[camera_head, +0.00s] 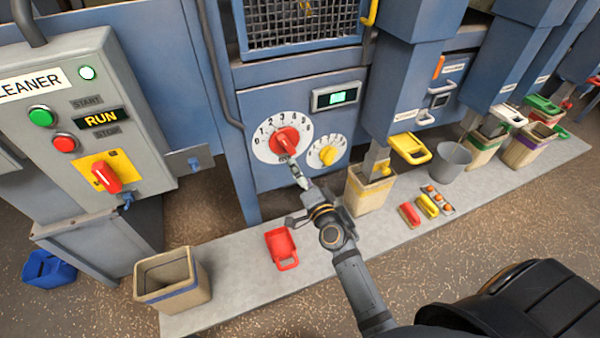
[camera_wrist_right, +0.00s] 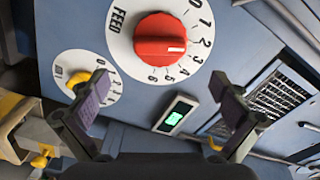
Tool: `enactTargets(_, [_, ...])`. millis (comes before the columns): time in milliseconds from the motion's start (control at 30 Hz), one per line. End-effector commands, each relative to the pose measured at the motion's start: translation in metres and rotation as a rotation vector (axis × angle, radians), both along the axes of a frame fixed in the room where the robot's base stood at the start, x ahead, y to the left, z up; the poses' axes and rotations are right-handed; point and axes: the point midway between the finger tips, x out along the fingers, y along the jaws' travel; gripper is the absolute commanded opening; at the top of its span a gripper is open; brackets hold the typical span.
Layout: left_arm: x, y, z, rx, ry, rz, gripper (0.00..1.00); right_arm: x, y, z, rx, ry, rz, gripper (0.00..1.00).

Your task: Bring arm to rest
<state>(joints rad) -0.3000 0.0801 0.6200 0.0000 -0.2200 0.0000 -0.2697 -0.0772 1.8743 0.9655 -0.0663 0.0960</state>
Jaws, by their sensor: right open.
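My right arm comes in from the lower right in the head view. Its gripper (camera_head: 296,172) is in front of the blue panel, just below the red feed knob (camera_head: 285,141). In the right wrist view the gripper (camera_wrist_right: 160,88) is open, with its two dark fingers wide apart and nothing between them. The red knob also shows there (camera_wrist_right: 161,38), beyond the fingertips and apart from them. My left gripper is not in view.
A yellow knob (camera_head: 327,156) and a green-lit display (camera_head: 338,96) are beside the dial. A grey ledge (camera_head: 225,270) below carries a red scoop (camera_head: 282,247), an open bin (camera_head: 172,278) and another bin (camera_head: 370,190). A control box (camera_head: 90,130) stands at left.

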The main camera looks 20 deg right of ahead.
Motion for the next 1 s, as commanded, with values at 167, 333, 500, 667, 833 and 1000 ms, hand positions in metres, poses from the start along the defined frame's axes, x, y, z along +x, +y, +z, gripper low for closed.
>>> enactTargets(167, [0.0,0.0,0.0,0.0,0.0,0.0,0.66,0.0,0.0,0.0,0.0,0.0,0.0,1.0])
enactTargets(333, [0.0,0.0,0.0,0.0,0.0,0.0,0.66,0.0,0.0,0.0,0.0,0.0,0.0,1.0])
enactTargets(500, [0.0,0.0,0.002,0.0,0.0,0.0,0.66,-0.004,0.002,-0.043,-0.069,0.086,0.016,1.0])
enactTargets(667, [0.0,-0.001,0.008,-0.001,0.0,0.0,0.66,-0.038,0.003,-0.167,-0.28,0.338,0.089,1.0])
enactTargets(833, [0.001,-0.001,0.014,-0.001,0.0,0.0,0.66,-0.117,-0.008,-0.297,-0.52,0.626,0.219,1.0])
enactTargets(1000, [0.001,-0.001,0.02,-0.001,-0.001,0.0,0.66,-0.23,-0.032,-0.399,-0.732,0.903,0.395,1.0])
